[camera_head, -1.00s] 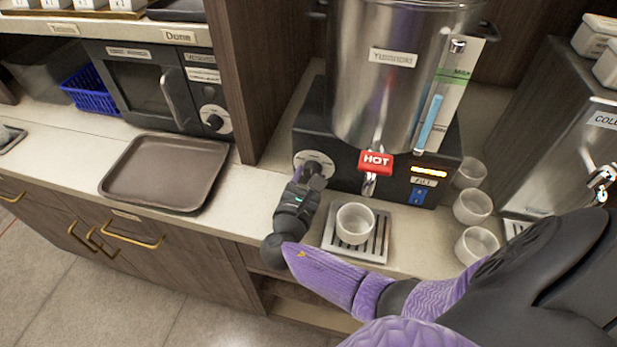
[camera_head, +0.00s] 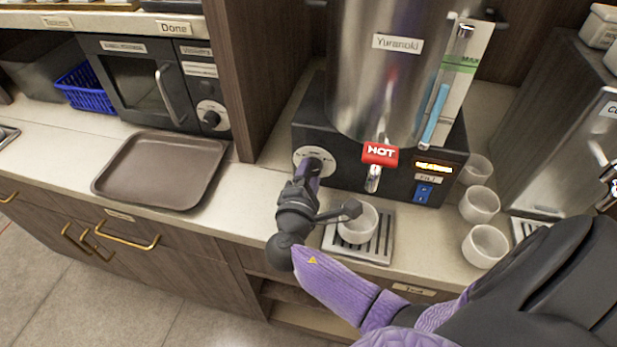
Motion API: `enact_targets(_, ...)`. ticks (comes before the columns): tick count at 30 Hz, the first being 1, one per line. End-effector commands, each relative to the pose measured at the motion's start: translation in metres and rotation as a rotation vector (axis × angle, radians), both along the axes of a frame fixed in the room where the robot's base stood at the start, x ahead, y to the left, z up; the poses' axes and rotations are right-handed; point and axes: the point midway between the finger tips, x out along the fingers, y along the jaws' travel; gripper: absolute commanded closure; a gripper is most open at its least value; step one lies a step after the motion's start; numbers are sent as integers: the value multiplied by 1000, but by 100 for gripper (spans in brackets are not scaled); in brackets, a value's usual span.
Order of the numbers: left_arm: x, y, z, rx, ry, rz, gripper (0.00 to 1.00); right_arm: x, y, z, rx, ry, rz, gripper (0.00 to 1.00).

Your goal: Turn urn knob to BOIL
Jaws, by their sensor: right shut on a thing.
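The steel urn (camera_head: 362,90) stands on a black base with a red HOT tap (camera_head: 380,154). Its knob sits on a round pale dial (camera_head: 300,154) at the left of the base front. My right gripper (camera_head: 312,172) is shut on the knob, which is mostly hidden by it. A dark part of the gripper sticks out to the right, in front of the cup. The dial's markings are too small to read, so the knob's setting cannot be told. A lit orange display (camera_head: 434,168) is at the base's right. My left gripper is not in view.
A pale cup (camera_head: 358,226) stands on the drip tray (camera_head: 378,252) under the tap. Several cups, among them one at the front (camera_head: 485,246), stand right of the urn. A brown tray (camera_head: 160,170) lies left, before the microwave (camera_head: 135,85).

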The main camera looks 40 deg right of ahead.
Motion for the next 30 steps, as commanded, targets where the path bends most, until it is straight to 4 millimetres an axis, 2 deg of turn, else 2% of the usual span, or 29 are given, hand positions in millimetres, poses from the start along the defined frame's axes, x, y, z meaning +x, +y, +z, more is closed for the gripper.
enact_targets(9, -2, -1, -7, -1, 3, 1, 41, 0, 0, -1, 71, -81, 0, 100)
enact_targets(26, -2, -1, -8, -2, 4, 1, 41, 0, 0, 0, 87, -99, -1, 100)
enact_targets(27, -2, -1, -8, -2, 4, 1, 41, 0, 0, 0, 87, -99, -1, 39)
enact_targets(30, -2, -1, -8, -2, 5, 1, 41, 0, 0, 0, 87, -99, -1, 17)
